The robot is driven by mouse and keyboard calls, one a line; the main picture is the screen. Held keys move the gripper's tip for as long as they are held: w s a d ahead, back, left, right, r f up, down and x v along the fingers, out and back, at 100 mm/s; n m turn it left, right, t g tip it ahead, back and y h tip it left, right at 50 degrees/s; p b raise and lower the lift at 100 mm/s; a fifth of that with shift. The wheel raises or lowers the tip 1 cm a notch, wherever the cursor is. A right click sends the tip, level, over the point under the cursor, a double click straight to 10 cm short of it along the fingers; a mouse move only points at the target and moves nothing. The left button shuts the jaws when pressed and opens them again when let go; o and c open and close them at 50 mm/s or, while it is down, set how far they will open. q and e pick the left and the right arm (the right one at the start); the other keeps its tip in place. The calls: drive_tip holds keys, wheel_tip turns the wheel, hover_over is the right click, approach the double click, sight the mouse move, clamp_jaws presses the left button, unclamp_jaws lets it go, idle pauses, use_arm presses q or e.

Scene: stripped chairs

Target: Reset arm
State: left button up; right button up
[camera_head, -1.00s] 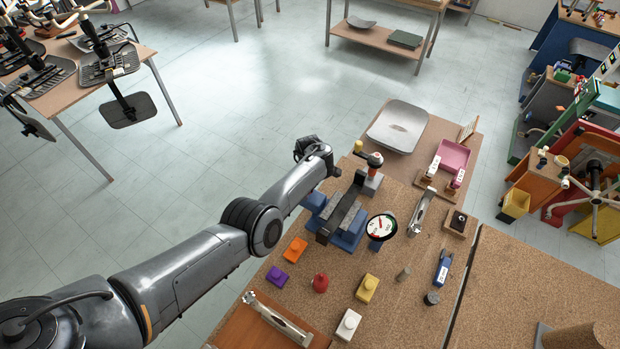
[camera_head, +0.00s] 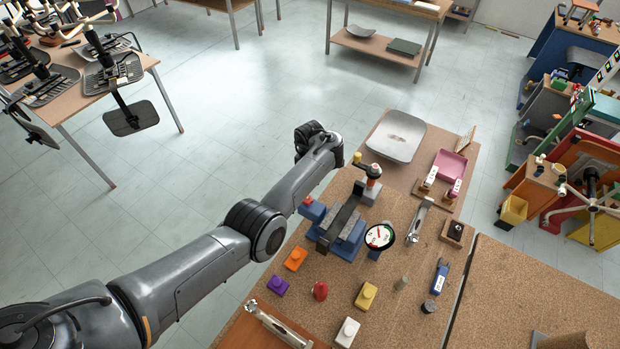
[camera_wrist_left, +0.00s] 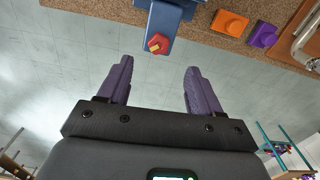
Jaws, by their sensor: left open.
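My left arm reaches in from the left in the head view, with its wrist (camera_head: 318,142) beside the far left edge of the cork-topped table (camera_head: 420,255). Its fingers are hidden there. In the left wrist view my left gripper (camera_wrist_left: 158,67) is open, with two purple fingers apart and nothing between them but floor behind. A blue block with a red and yellow knob (camera_wrist_left: 158,43) shows just beyond the fingertips, apart from them. My right gripper is in neither view.
On the table stand a blue vise-like fixture (camera_head: 343,228), a round dial (camera_head: 380,236), a grey chair seat (camera_head: 396,135), a pink tray (camera_head: 450,165) and several coloured blocks. Orange (camera_wrist_left: 230,24) and purple (camera_wrist_left: 263,36) blocks also show in the wrist view.

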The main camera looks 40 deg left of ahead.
use_arm(q)
drive_tip(key=shift+f, duration=0.15)
drive_tip(key=s+d+f+m+t+y+p, duration=0.1)
drive_tip(key=s+f+m, duration=0.1)
drive_tip(key=s+m, duration=0.45)
drive_tip(key=s+d+f+m+t+p, duration=0.1)
drive_tip(key=s+d+f+m+p, duration=0.15)
drive_tip(key=s+m, duration=0.35)
drive_tip(key=s+d+r+m, duration=0.4)
drive_tip(key=s+d+r, duration=0.1)
drive_tip(key=s, duration=0.6)
drive_tip(key=s+d+r+m+t+h, duration=0.1)
drive_tip(key=s+d+r+m, duration=0.4)
drive_tip(key=s, duration=0.6)
drive_tip(key=shift+d+r+t+p, duration=0.35)
drive_tip(key=shift+d+r, duration=0.3)
drive_tip(key=shift+d, duration=0.4)
drive_tip(key=shift+m, duration=0.25)
